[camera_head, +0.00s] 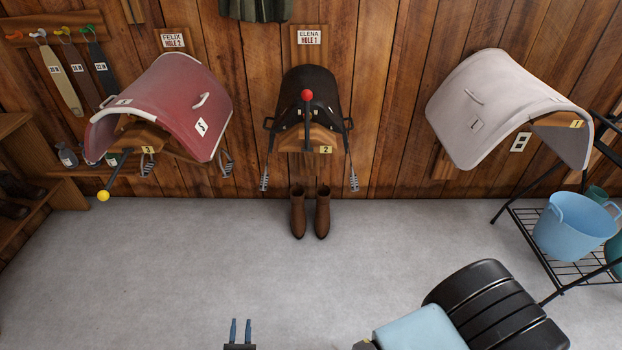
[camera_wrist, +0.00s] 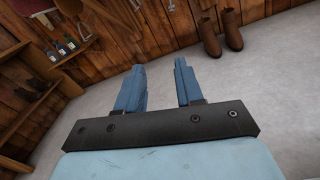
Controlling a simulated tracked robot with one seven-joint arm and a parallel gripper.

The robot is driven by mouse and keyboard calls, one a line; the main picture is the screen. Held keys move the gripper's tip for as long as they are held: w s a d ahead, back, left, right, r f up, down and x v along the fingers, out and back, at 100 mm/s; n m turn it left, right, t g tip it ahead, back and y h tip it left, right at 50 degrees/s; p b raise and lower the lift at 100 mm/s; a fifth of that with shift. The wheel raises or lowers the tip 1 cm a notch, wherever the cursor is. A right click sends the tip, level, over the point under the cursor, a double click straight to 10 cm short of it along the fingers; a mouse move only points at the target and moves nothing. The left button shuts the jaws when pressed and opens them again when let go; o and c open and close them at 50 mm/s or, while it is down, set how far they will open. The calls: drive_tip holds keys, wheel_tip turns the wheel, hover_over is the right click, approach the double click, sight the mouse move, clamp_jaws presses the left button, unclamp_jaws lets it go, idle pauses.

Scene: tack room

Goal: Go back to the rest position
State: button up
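My gripper (camera_head: 240,330) shows at the bottom edge of the head view, over bare grey floor. In the wrist view my gripper (camera_wrist: 160,88) has its two blue fingers apart, with nothing between them. No object touches the fingers in either view.
Saddle racks carry a red-covered saddle (camera_head: 165,105), a black saddle (camera_head: 310,90) and a white-covered one (camera_head: 500,100). Brown boots (camera_head: 310,212) stand by the wall. A blue tub (camera_head: 572,230) sits on a wire rack at right. Wooden shelves (camera_head: 50,215) stand left. The middle floor is clear.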

drive_tip(key=w+d+r+m+g+h, duration=0.1)
drive_tip(key=w+r+m+g+h, duration=0.35)
drive_tip(key=r, duration=0.75)
drive_tip(key=w+d+r+m+g+h, duration=0.2)
drive_tip(key=w+r+m+h, duration=0.4)
drive_tip(key=w+r+m, duration=0.4)
drive_tip(key=w+d+r+m+g, duration=0.35)
drive_tip(key=d+r, duration=0.35)
drive_tip(key=r, duration=0.4)
drive_tip(key=w+d+r+m+g, duration=0.35)
drive_tip(key=d+r, duration=0.35)
drive_tip(key=r, duration=0.5)
drive_tip(key=s+d+r+m+g+y, duration=0.3)
drive_tip(key=d+r+m+y, duration=0.25)
drive_tip(key=d+r, duration=1.15)
drive_tip(key=s+d+r+m+t+y, duration=0.1)
drive_tip(key=s+d+r+m+t, duration=0.1)
drive_tip(key=s+d+r, duration=0.3)
drive_tip(key=s+d+r+m+t+y, duration=0.2)
drive_tip(key=s+d+r+m, duration=0.3)
drive_tip(key=s, duration=0.5)
drive_tip(key=shift+s+d+r, duration=0.2)
drive_tip(key=shift+s+d, duration=0.2)
drive_tip(key=shift+d, duration=0.45)
